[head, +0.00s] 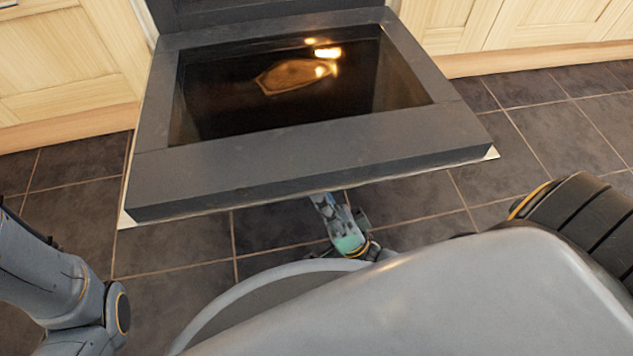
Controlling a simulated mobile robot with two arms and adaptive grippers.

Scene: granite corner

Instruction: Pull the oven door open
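The oven door (310,160) is swung down and stands wide open, close to level, its dark frame and glass inner pane facing up. The pane (300,85) reflects warm light. A wrist and gripper part of mine (340,225) shows just below the door's near edge, apparently of my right arm. Its fingertips are hidden under the door, so I cannot tell whether it touches or grips anything. The door's handle is not visible. My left arm (60,285) is at the lower left, and its gripper is outside the picture.
Pale wooden cabinets (65,60) flank the oven on the left, and more cabinets (530,25) stand on the right. Dark tiled floor (170,240) is clear around the door. My grey body fills the lower right, close to the door's near edge.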

